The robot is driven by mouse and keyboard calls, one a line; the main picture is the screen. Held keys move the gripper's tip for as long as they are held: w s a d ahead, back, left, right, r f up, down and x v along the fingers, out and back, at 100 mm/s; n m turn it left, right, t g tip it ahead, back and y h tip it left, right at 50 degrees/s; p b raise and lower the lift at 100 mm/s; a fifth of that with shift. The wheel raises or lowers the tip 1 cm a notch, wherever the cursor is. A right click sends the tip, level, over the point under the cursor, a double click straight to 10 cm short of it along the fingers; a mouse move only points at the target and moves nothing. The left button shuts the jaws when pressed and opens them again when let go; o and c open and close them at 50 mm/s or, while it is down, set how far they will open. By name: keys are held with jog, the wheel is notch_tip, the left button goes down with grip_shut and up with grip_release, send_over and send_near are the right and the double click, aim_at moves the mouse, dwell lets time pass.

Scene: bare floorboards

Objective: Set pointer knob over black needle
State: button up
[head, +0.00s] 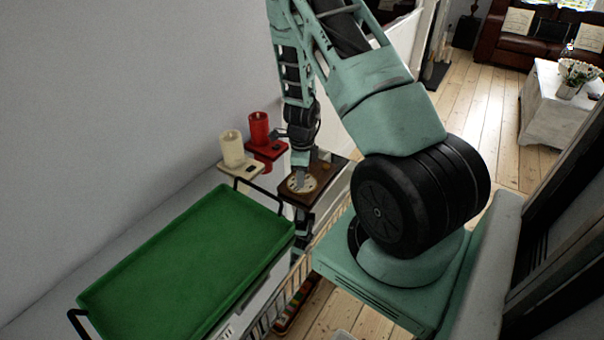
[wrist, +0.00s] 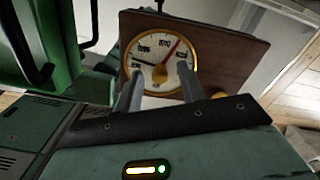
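A round dial with a cream face and brass rim (head: 292,187) sits on a dark wooden board (head: 322,187); both also show in the wrist view, the dial (wrist: 148,45) and the board (wrist: 222,48). A red pointer (wrist: 172,50) slants up and right from the dial's middle. A dark needle (wrist: 144,62) seems to point left and slightly up. A small dark knob (wrist: 160,73) seems to sit at the middle. My gripper (wrist: 159,76) is open, one finger on each side of the dial's lower half; contact cannot be told. In the head view my gripper (head: 301,178) is over the dial.
A green tray (head: 190,265) with black handles lies left of the board. A cream candle (head: 232,148) and a red candle (head: 259,128) stand on small holders behind it, close to my wrist. A wall is at the left. Floorboards (head: 465,110) are clear at the right.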

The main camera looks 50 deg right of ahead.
grip_shut()
jog(key=shift+n, duration=0.3)
jog(key=n+b, duration=0.2)
jog(key=n, duration=0.2)
jog(key=shift+f, duration=0.1)
jog(key=n+b, duration=0.1)
jog(key=n, duration=0.4)
jog(key=shift+n+b, duration=0.4)
jog(key=n+b, duration=0.1)
jog(key=n, duration=0.4)
jog(key=shift+n+b, duration=0.65)
jog(key=shift+n, duration=1.75)
